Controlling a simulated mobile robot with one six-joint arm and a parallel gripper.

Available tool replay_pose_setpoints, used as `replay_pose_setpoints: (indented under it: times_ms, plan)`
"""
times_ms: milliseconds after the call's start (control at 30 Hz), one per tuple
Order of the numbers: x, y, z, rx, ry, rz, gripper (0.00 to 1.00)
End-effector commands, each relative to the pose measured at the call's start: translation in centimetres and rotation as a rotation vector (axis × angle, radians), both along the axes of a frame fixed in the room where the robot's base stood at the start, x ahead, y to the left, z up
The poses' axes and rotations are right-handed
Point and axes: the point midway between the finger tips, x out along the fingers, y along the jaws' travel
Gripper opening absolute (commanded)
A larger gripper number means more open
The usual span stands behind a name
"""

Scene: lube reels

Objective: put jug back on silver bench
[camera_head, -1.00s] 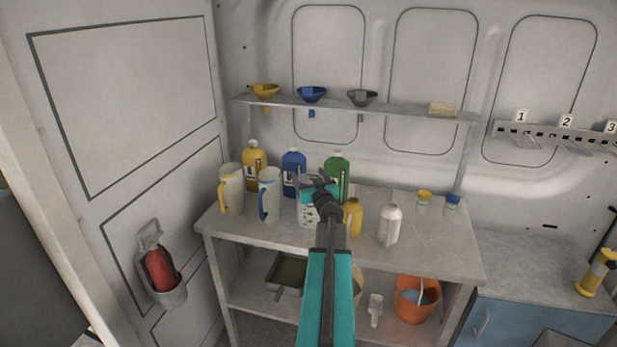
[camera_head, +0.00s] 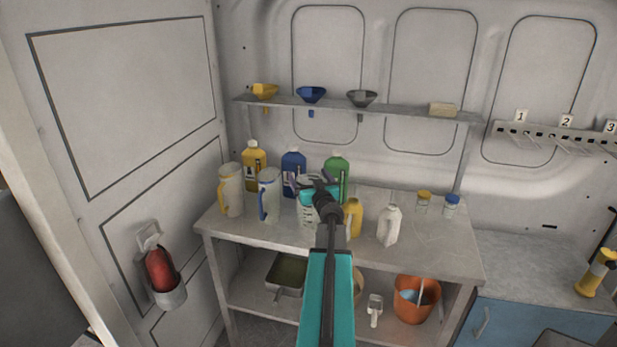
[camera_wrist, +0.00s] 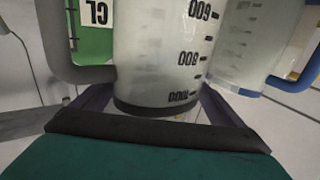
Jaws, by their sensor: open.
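A clear measuring jug (camera_head: 306,215) with dark markings appears to stand on the silver bench (camera_head: 440,255), partly hidden behind my arm. In the wrist view the jug (camera_wrist: 160,50) fills the middle, with its grey handle at left and its picture upside down. My gripper (camera_head: 312,182) is at the jug's upper part. Its dark fingers show on either side of the jug in the wrist view (camera_wrist: 160,100). The fingers are open, and I cannot tell whether they touch it.
A blue-handled jug (camera_head: 269,195) stands close at left, with a yellow-handled jug (camera_head: 231,190) beyond it. Blue (camera_head: 293,170) and green (camera_head: 337,172) bottles stand behind. A yellow bottle (camera_head: 353,217) and a white bottle (camera_head: 389,226) stand at right. The bench's right front is clear.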

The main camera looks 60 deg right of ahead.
Motion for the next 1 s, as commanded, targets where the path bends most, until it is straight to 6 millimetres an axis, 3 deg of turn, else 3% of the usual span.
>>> replay_pose_setpoints:
  times_ms: [1000]
  plan:
    - [-6.7, 6.0, 0.4, 0.002, 0.001, 0.003, 0.92]
